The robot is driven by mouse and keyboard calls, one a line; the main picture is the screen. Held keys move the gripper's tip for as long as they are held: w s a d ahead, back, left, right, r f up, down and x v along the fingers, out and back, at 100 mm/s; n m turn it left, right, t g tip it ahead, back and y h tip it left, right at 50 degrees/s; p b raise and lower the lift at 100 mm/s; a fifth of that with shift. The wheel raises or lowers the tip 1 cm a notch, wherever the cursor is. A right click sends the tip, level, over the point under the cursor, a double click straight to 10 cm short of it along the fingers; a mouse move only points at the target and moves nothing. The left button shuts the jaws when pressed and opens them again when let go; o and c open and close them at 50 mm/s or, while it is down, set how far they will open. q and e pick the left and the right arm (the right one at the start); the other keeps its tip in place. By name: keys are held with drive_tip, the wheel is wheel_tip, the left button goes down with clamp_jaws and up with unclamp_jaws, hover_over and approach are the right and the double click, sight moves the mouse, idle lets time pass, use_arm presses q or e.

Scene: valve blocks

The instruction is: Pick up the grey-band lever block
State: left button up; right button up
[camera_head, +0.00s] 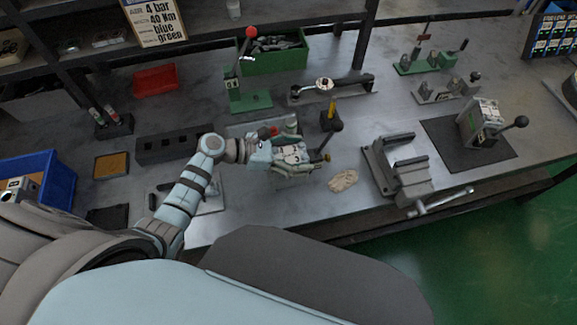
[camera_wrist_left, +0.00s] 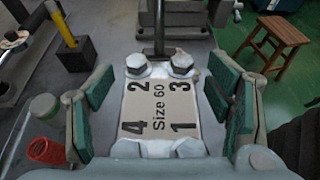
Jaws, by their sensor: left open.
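A pale valve block (camera_wrist_left: 160,108) marked "Size 60", with the digits 1 to 4 and large bolts, lies beneath my left gripper in the left wrist view. A dark lever (camera_wrist_left: 160,25) runs away from its far end. My left gripper (camera_head: 292,156) is open in the head view, over the bench's middle. In the wrist view its green-padded fingers stand on either side of the block, with gaps visible. A second lever block (camera_head: 481,118) stands on a dark mat at the right. I cannot make out a grey band on either block. My right gripper is not in view.
A vise (camera_head: 400,170) stands right of the gripper, and a crumpled rag (camera_head: 343,180) lies between them. A black holder with a yellow handle (camera_head: 331,108) is just behind. A green bin (camera_head: 275,55) and red tray (camera_head: 155,80) are farther back.

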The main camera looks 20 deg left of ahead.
use_arm(q)
clamp_jaws()
idle(0.4)
drive_tip(key=shift+r, duration=0.2)
